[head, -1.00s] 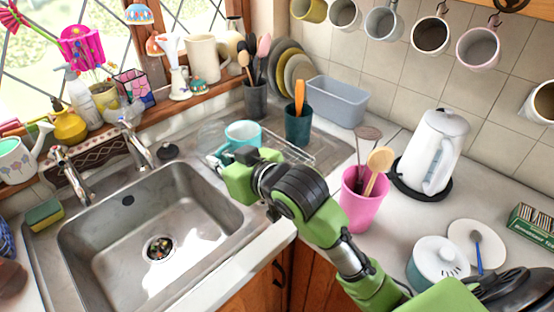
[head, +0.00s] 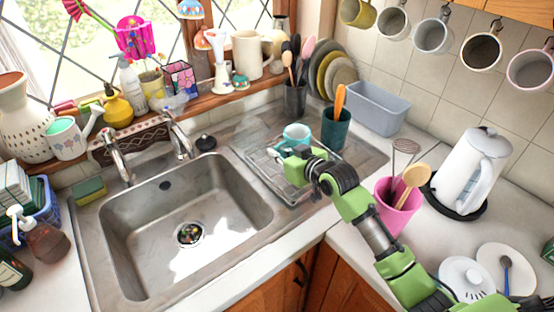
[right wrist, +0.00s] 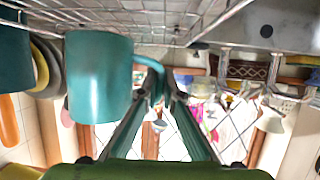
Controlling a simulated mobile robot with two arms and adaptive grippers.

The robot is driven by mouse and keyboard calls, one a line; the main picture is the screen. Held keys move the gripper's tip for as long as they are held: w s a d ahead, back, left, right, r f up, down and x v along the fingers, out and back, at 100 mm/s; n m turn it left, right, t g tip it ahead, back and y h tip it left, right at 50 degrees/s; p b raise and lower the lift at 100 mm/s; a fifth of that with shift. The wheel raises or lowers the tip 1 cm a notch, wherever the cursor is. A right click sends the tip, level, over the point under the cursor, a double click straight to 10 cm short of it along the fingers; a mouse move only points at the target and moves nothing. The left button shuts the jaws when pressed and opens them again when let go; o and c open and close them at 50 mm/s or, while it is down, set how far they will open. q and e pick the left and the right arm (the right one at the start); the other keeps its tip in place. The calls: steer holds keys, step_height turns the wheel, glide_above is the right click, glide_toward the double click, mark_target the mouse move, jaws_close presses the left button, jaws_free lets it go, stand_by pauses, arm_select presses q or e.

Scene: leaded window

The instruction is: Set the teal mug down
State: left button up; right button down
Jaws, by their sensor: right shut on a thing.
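The teal mug (head: 297,132) is over the wire dish rack (head: 262,163) on the drainer beside the sink. My right gripper (head: 287,157) is at its near side. In the right wrist view, which appears upside down, the gripper's fingers (right wrist: 168,97) are shut on the handle of the mug (right wrist: 98,78). The rack's wires (right wrist: 150,18) show right by the mug's base, but I cannot tell whether they touch. My left gripper is not in view.
A dark teal utensil pot (head: 335,133) stands just right of the rack. A pink utensil pot (head: 396,212) is near my right arm. The empty sink basin (head: 185,225) lies left. A grey-blue tub (head: 372,108) and kettle (head: 472,170) stand further right.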

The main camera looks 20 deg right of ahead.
step_height(320, 180, down, 2)
steer(key=shift+f+p, duration=0.1)
steer(key=shift+p, duration=0.2)
steer(key=shift+f, duration=0.15)
steer(key=shift+f, duration=0.1)
steer(key=c, duration=2.6)
jaws_free()
steer(key=shift+s+f, duration=0.1)
steer(key=shift+f, duration=0.05)
steer(key=o, duration=0.4)
